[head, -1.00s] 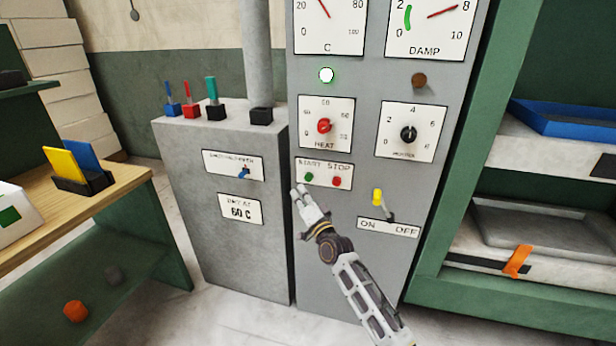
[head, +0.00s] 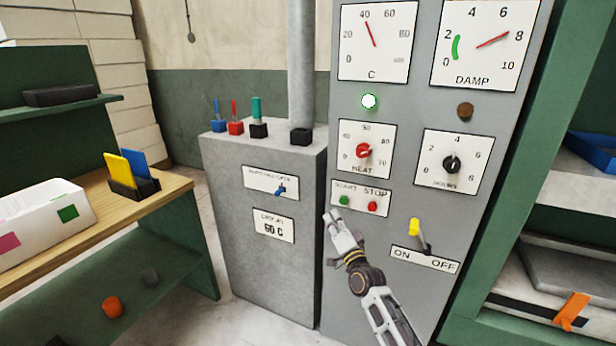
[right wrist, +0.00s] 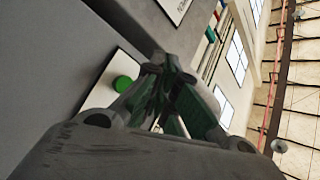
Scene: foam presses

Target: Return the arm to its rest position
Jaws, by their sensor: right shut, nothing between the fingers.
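My right gripper (head: 335,222) is shut and empty in front of the grey control panel (head: 312,245), just below and left of the START/STOP plate (head: 358,196). In the right wrist view its closed fingers (right wrist: 165,85) are close to the green start button (right wrist: 124,84); I cannot tell whether they touch the panel. The green button (head: 344,200) and red stop button (head: 372,207) both show in the head view. My left gripper is not in view.
A yellow-tipped ON/OFF lever (head: 414,228) is right of the gripper. A wooden bench (head: 175,186) with a white box (head: 45,222) stands left. A green rack (head: 520,230) with trays stands right.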

